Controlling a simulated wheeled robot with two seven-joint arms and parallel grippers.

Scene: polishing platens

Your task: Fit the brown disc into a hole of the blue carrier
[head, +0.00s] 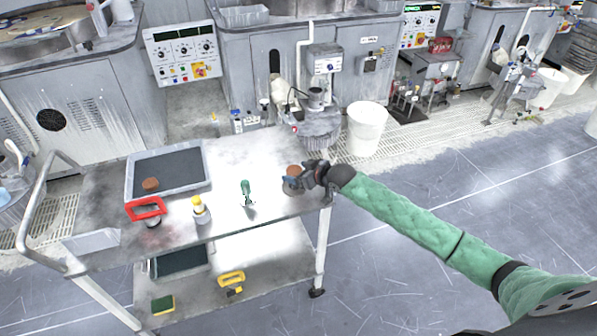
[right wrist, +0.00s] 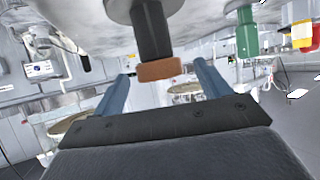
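A brown disc (head: 293,170) shows at the right end of the cart top, close to my right gripper (head: 296,183). In the right wrist view, which looks upside down, a brown piece (right wrist: 160,69) caps a black post that stands on a grey round base. The two blue fingers of my right gripper (right wrist: 160,85) are apart, one on each side of the brown piece, with gaps between. Another brown disc (head: 150,184) lies in the grey tray. I cannot make out a blue carrier. My left gripper is not in view.
The grey tray (head: 207,160) with a dark floor sits on the cart top (head: 255,150). A red-handled tool (head: 145,208), a yellow-capped bottle (head: 199,209) and a green-handled tool (head: 246,190) stand nearby. A white bucket (head: 366,130) stands on the floor behind.

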